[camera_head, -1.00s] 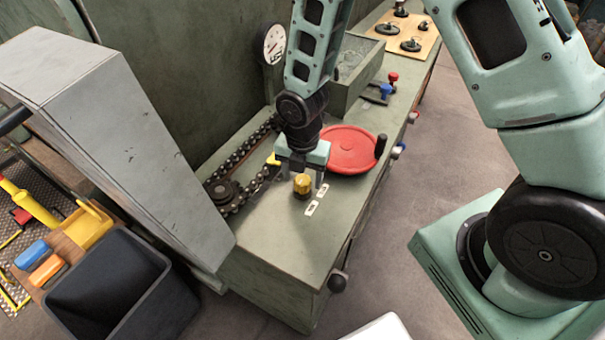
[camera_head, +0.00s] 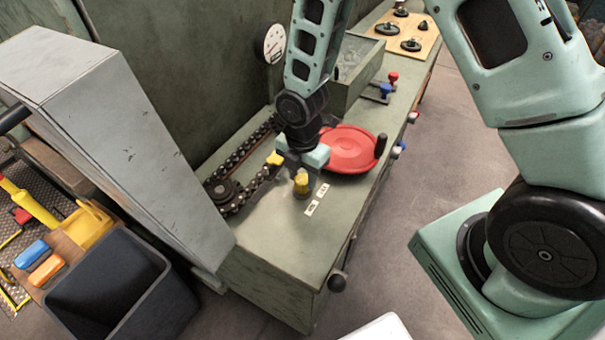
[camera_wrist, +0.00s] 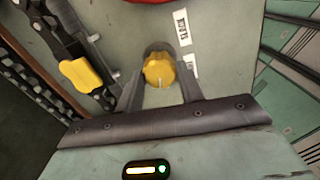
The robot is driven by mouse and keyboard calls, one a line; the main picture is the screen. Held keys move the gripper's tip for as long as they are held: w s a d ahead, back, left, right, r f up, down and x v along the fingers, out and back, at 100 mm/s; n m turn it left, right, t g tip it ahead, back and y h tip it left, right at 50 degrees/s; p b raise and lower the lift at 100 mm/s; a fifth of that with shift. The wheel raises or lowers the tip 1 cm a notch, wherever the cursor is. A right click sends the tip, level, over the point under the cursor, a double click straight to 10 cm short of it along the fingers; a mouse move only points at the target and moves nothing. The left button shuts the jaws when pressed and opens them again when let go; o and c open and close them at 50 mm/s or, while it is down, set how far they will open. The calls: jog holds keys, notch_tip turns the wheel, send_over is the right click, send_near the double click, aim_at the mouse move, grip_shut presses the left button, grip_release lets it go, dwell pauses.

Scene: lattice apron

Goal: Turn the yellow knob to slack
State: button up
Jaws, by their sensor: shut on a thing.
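The yellow knob (camera_head: 301,183) stands on the green bench top, in front of the red handwheel. In the wrist view the knob (camera_wrist: 159,70) is a fluted yellow cap with a pale mark on its near edge, on a dark round base. My gripper (camera_head: 301,180) is above it, pointing down. In the wrist view the fingers of my gripper (camera_wrist: 161,80) lie on both sides of the knob, shut on it. Two small white labels (camera_head: 317,199) lie beside the knob; one label (camera_wrist: 181,27) has lettering too small to read surely.
A red handwheel (camera_head: 350,149) with a black handle is just behind the knob. A chain (camera_head: 238,153) and a yellow piece (camera_head: 274,159) lie to the left. A grey slanted housing (camera_head: 110,120) stands at left. The bench top in front of the knob is clear.

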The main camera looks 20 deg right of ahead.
jog(key=m, duration=0.4)
jog(key=shift+m, duration=0.3)
jog(key=m, duration=0.4)
jog(key=shift+m, duration=0.3)
jog(key=m, duration=0.4)
jog(key=shift+m+b, duration=0.3)
jog(key=m, duration=0.8)
jog(key=shift+r+p, duration=0.1)
jog(key=shift+p, duration=0.2)
jog(key=m, duration=0.3)
jog(key=shift+w+m+p, duration=0.1)
jog(key=shift+m+p, duration=0.2)
jog(key=shift+p, duration=0.1)
jog(key=m+p, duration=0.1)
jog(key=m, duration=0.3)
jog(key=shift+m+p, duration=0.45)
jog(key=shift+m, duration=1.25)
